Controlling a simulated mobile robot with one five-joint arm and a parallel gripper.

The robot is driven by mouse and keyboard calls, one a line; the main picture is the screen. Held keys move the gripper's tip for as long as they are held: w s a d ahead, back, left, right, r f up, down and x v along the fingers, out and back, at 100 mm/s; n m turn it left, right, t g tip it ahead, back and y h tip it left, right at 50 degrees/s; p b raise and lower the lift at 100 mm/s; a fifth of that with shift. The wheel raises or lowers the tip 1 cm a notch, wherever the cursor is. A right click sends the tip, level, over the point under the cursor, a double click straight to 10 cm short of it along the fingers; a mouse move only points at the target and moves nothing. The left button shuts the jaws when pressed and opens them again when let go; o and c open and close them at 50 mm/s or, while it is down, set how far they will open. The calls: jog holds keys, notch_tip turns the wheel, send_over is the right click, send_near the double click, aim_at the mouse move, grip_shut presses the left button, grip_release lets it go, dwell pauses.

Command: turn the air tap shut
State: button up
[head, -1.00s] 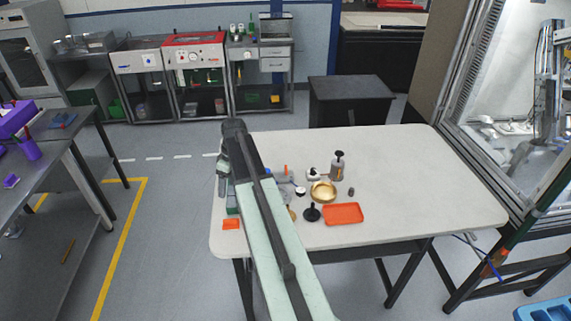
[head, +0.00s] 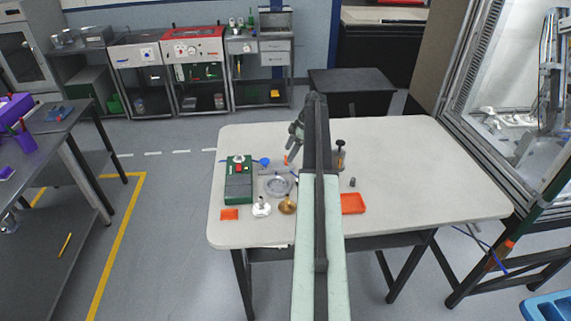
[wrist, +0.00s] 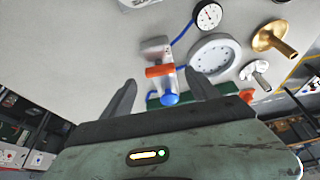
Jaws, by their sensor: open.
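The air tap shows in the wrist view as a pale metal body with an orange handle (wrist: 160,71) and a blue end (wrist: 169,98). In that view it lies between the two finger outlines of my gripper (wrist: 160,80), beyond the tips and not touching them as far as I can tell. In the head view a small upright orange piece (head: 286,160), probably the tap's handle, stands just below my gripper (head: 292,148). My gripper is open and empty, above the back of the table. My arm hides part of the table to its right.
A green box (head: 238,188) with a red knob stands left on the table (head: 430,180). A round grey flange (wrist: 215,57), a dial gauge (wrist: 208,15) and a brass part (wrist: 275,42) lie close to the tap. An orange tray (head: 353,204) lies right of my arm. The table's right side is clear.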

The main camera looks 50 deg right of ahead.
jog(key=b+x, duration=0.1)
jog(key=x, duration=0.2)
jog(key=shift+b, duration=0.3)
